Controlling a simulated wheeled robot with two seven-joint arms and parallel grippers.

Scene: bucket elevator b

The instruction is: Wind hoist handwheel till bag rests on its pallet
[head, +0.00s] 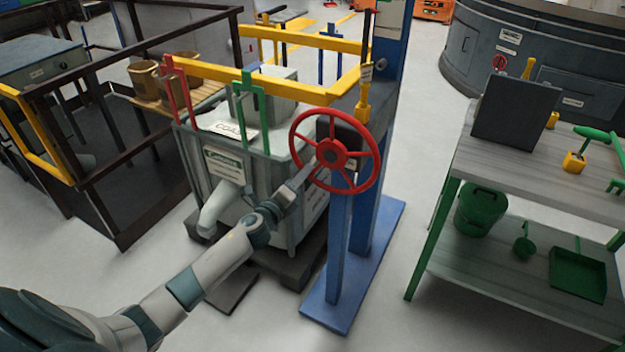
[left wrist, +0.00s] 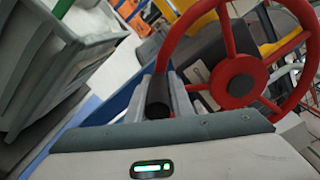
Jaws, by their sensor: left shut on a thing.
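The red handwheel (head: 335,150) is mounted on the blue hoist post (head: 388,130); it also shows in the left wrist view (left wrist: 237,75). My left gripper (head: 305,175) is at the wheel's lower left. In the left wrist view its fingers (left wrist: 160,92) are shut on a dark cylindrical handle (left wrist: 159,98) beside the wheel rim. The pale grey bulk bag (head: 265,195) is under the yellow lifting frame (head: 275,88), with red and green straps at its corners. The dark pallet (head: 295,268) is beneath it. I cannot tell whether they touch. My right gripper is out of view.
A dark railing (head: 120,165) stands left of the bag. At right is a bench (head: 550,150) with a green bucket (head: 480,210) and a green tray (head: 577,273) on its lower shelf. Open floor lies between the hoist's blue base (head: 325,310) and the bench.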

